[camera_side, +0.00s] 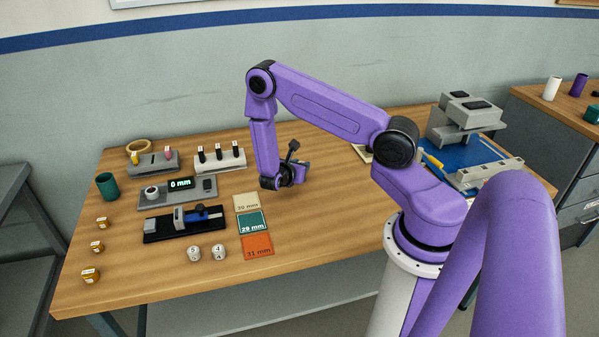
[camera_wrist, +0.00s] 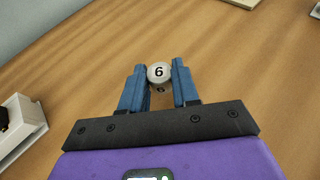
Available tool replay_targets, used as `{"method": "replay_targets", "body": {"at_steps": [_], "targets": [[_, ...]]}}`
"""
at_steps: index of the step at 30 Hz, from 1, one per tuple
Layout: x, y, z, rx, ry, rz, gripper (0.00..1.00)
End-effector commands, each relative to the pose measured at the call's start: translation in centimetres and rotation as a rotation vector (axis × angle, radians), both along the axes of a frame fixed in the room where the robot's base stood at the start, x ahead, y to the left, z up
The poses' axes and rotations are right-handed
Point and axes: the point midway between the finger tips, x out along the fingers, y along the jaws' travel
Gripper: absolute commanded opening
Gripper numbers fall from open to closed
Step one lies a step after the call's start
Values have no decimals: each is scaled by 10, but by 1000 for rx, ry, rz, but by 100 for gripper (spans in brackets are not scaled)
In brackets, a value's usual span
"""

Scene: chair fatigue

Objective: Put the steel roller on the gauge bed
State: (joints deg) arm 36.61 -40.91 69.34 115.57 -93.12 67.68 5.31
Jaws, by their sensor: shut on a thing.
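In the wrist view my gripper (camera_wrist: 159,80) has its two blue fingers closed on the steel roller (camera_wrist: 158,72), a small pale roller with a "6" on its end face. In the side view my gripper (camera_side: 290,176) is over the middle of the table, right of the coloured cards; the held roller is hard to make out there. A grey gauge unit (camera_side: 205,188) with a display reading "0 mm" stands to the left. In front of it is a black base (camera_side: 160,233) with a blue sliding part. I cannot tell which part is the gauge bed.
Two pale numbered rollers (camera_side: 206,253) stand near the front. Cards marked 30, 29 and 31 mm (camera_side: 257,243) lie between my gripper and the gauge. A grey machine (camera_side: 464,118) is at right.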

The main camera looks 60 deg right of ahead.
Motion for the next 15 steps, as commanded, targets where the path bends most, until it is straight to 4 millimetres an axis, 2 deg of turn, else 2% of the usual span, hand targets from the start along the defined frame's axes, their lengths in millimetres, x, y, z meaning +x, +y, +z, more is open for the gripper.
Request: {"method": "replay_targets", "body": {"at_steps": [3,6,15], "targets": [[-1,0,-15,0,2,1,0],[-1,1,-21,0,1,2,0],[0,1,-23,0,0,1,0]]}}
